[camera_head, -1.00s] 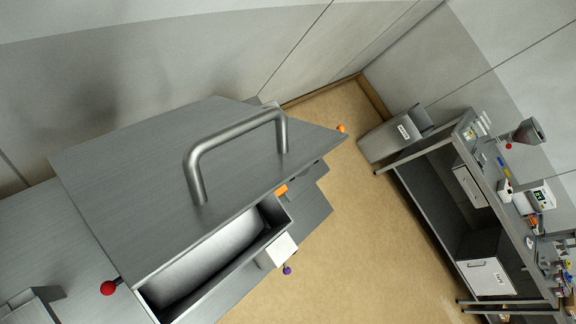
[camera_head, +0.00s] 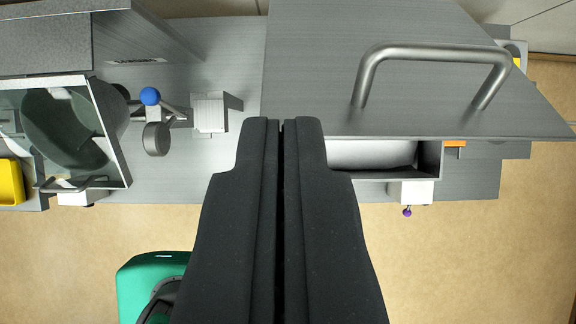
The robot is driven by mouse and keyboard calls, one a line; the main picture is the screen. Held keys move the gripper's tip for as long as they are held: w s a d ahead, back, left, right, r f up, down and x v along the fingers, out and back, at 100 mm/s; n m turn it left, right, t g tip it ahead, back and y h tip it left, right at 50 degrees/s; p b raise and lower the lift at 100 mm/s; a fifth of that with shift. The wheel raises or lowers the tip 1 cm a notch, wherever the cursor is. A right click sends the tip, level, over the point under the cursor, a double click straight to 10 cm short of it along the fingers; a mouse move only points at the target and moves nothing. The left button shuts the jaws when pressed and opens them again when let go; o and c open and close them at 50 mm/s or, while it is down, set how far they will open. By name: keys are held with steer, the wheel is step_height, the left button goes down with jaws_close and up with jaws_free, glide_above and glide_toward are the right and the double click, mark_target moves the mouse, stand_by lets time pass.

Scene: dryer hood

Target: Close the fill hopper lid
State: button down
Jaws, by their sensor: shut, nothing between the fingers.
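The hopper lid (camera_head: 320,70) is a grey metal plate with a bent tube handle (camera_head: 435,50), at the upper right. It stands raised, and the open hopper box (camera_head: 372,155) shows under its lower edge. My gripper (camera_head: 281,122) is in the lower middle with its two black fingers together and nothing between them. The fingers hide the left end of the hopper opening.
A glass-fronted chamber (camera_head: 65,120) with a dark round opening is at the left. A blue ball knob (camera_head: 150,96) and a grey block (camera_head: 210,113) lie between it and the lid. A yellow bin (camera_head: 10,182) is at the far left. The tan floor (camera_head: 480,260) is clear at lower right.

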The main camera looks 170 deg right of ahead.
steer(key=b+x, duration=0.5)
steer(key=x, duration=0.3)
steer(key=shift+f+b, duration=0.2)
steer(key=shift+b, duration=0.1)
steer(key=shift+s, duration=0.5)
steer(key=shift+s+f, duration=0.15)
steer(key=shift+f, duration=0.25)
steer(key=shift+s+d+f+p, duration=0.15)
steer(key=shift+s+f+p, duration=0.25)
steer(key=shift+s+f, duration=0.4)
